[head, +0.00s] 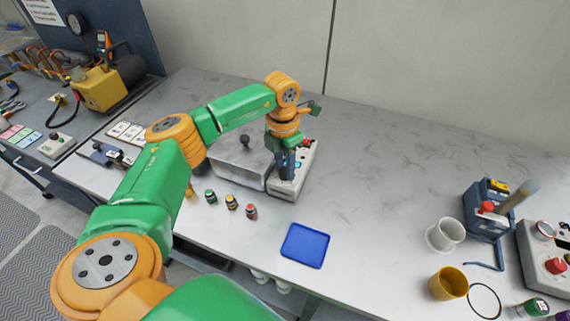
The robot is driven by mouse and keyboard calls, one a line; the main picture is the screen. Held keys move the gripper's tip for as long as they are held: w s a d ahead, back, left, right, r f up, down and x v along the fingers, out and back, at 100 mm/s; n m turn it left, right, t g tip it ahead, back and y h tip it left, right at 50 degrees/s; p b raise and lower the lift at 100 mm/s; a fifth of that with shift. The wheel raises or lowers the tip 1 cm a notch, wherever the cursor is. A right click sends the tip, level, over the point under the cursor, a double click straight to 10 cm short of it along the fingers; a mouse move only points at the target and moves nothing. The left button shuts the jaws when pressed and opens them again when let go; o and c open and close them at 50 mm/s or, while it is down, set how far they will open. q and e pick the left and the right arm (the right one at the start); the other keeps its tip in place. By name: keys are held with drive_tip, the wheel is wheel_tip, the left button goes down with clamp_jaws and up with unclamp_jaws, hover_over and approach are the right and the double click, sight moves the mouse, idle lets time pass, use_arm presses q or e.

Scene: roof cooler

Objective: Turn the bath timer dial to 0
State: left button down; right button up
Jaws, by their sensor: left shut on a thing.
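My left gripper (285,175) points straight down onto the sloped top of a small pale control box (303,168) in the middle of the bench. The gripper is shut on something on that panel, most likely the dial. The dial and its scale are hidden behind the fingers, so its setting cannot be read. A small blue spot and a red part show on the panel beside the gripper. My right gripper is not in view.
A grey metal bath with a black-knobbed lid (240,158) stands left of the control box. Several small capped jars (231,202) and a blue tray (305,246) lie in front. A white cup (445,235) and yellow cup (448,284) stand right. The bench's back right is clear.

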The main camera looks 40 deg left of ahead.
use_arm(q)
drive_tip(key=n, duration=0.4)
drive_tip(key=shift+p, duration=0.3)
drive_tip(key=shift+n, duration=1.7)
drive_tip(key=c, duration=0.5)
unclamp_jaws()
